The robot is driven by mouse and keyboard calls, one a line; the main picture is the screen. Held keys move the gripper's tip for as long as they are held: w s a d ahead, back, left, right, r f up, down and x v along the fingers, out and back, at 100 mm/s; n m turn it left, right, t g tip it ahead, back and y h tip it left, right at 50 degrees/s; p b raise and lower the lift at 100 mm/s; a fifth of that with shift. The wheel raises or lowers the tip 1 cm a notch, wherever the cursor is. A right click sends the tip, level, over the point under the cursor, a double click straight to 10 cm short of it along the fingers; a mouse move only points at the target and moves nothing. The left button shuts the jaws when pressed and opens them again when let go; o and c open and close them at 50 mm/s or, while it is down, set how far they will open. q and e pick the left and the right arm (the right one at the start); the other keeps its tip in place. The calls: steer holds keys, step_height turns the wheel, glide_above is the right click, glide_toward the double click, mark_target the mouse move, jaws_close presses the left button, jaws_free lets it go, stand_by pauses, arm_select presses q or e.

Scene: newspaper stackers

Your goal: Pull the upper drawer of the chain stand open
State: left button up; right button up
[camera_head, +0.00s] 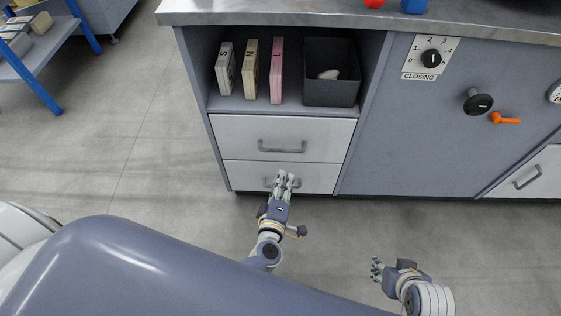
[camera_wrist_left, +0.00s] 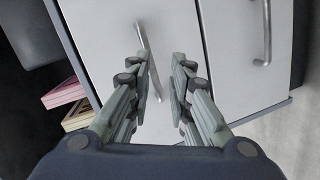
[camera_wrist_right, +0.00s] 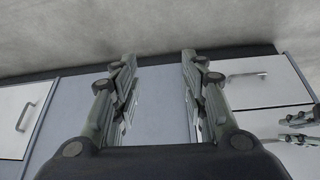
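The grey cabinet (camera_head: 198,85) has two white drawer fronts that look shut. The upper drawer (camera_head: 235,135) has a grey bar handle (camera_head: 282,147); the lower drawer (camera_head: 240,174) is below it, its handle partly hidden by my left gripper. My left gripper (camera_head: 285,178) is in front of the drawers. In the left wrist view its fingers (camera_wrist_left: 161,75) are apart, with the upper drawer's handle (camera_wrist_left: 148,60) showing between and behind them; contact cannot be told. My right gripper (camera_head: 376,269) is open and empty, away from the cabinet; its fingers (camera_wrist_right: 157,70) show apart.
An open shelf above the drawers holds several upright labelled items (camera_head: 277,70) and a dark bin (camera_head: 330,93). A dial (camera_head: 431,58), a black knob (camera_head: 478,101) and an orange lever (camera_head: 505,118) are on the panel at right. The floor (camera_head: 130,140) at left is clear.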

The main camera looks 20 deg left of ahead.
mark_target(280, 149)
arm_select(q)
steer(key=w+a+n+b, duration=0.1)
steer(key=w, duration=0.2)
steer(key=w+a+n+y+b, duration=0.1)
steer(key=w+a+n+b, duration=0.1)
steer(key=w, duration=0.2)
steer(key=w+a+n+y+b, duration=0.1)
steer(key=w+n+b, duration=0.1)
steer(key=w, duration=0.1)
steer(key=shift+w+a+f, duration=0.25)
steer(key=shift+w+f, duration=0.05)
steer(key=shift+w, duration=0.1)
steer(key=shift+w+b, duration=0.25)
steer(key=shift+b, duration=0.05)
arm_select(e)
steer(key=w+a+r+t+y, duration=0.1)
steer(key=w+a+r+t, duration=0.1)
steer(key=w+r+t, duration=0.2)
steer(key=w+a+r+t+y, duration=0.1)
steer(key=w+r+t, duration=0.3)
steer(key=r, duration=0.6)
steer(key=shift+w+a+r, duration=0.2)
steer(key=shift+w+a, duration=0.3)
steer(key=shift+w, duration=0.4)
arm_select(q)
jaws_close()
